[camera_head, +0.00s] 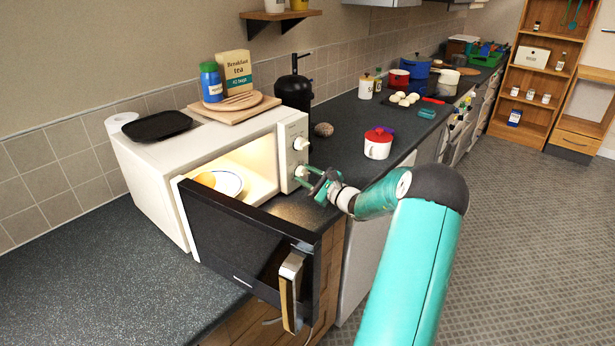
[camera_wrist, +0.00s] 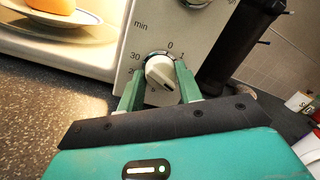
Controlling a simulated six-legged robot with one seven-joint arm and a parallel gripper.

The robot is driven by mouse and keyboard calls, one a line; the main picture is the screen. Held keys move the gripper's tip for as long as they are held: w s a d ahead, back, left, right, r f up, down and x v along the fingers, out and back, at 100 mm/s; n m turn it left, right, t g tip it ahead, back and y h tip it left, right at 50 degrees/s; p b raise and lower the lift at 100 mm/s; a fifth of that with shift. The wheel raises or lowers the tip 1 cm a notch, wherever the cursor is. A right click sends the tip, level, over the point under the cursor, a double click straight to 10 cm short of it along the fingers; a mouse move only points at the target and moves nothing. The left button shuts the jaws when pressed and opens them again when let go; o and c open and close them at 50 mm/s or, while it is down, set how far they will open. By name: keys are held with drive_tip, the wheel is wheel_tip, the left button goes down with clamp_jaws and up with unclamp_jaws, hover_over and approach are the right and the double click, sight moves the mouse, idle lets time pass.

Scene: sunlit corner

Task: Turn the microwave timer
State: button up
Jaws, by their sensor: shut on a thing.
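The white microwave (camera_head: 150,165) stands on the dark counter with its black door (camera_head: 235,245) swung open and its inside lit. Its control panel (camera_head: 290,135) has two white knobs, one above the other. The lower knob, the timer (camera_wrist: 160,73), has a scale with 0, 1 and 30 around it in the wrist view. My gripper (camera_head: 312,178) reaches the panel from the right. In the wrist view my green fingers (camera_wrist: 158,82) are shut on the timer knob, one on each side. A plate with a round orange-brown food (camera_wrist: 50,8) sits inside the microwave.
The open door juts out over the counter's front edge, left of my arm. A black canister (camera_head: 294,90) stands behind the panel. A white pot with a red lid (camera_head: 378,148) stands to the right. A board with a tea box (camera_head: 235,72) lies on top of the microwave.

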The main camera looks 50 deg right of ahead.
drive_tip(key=m, duration=0.7)
drive_tip(key=shift+r+h, duration=0.1)
drive_tip(key=shift+h, duration=0.2)
drive_tip(key=m+g, duration=0.1)
drive_tip(key=m, duration=0.5)
drive_tip(key=o, duration=1)
drive_tip(key=shift+s, duration=0.1)
drive_tip(key=s, duration=1.3)
drive_tip(key=shift+s, duration=0.3)
